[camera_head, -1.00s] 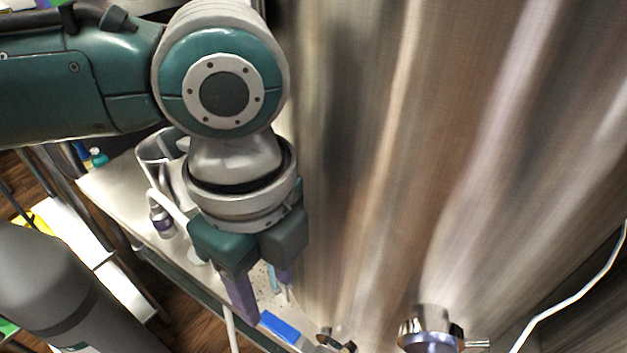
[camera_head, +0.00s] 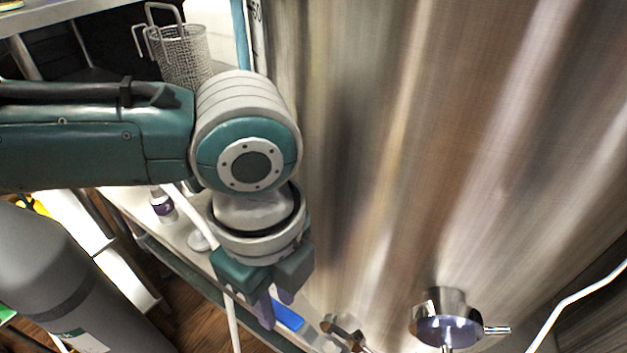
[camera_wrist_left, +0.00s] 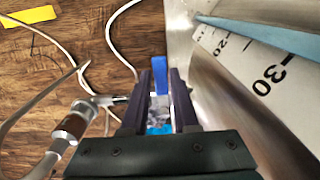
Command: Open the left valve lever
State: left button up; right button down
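The left valve (camera_head: 343,332), a small metal fitting, sits at the lower edge of the head view, at the foot of the steel tank. It is cut off by the frame, and its lever position is unclear. My left gripper (camera_head: 273,312) is to its left, apart from it, pointing down. My right gripper is out of view.
A large steel tank wall (camera_head: 430,130) fills the right. A second, rounder chrome valve (camera_head: 447,322) is on it. A bench with a bottle (camera_head: 162,205) and a wire basket (camera_head: 185,55) are at left. A grey cylinder (camera_head: 60,280) stands lower left. Loose cables (camera_wrist_left: 97,60) lie on the wooden floor.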

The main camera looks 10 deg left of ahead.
pick_arm(q)
grip_shut()
dwell(1.0)
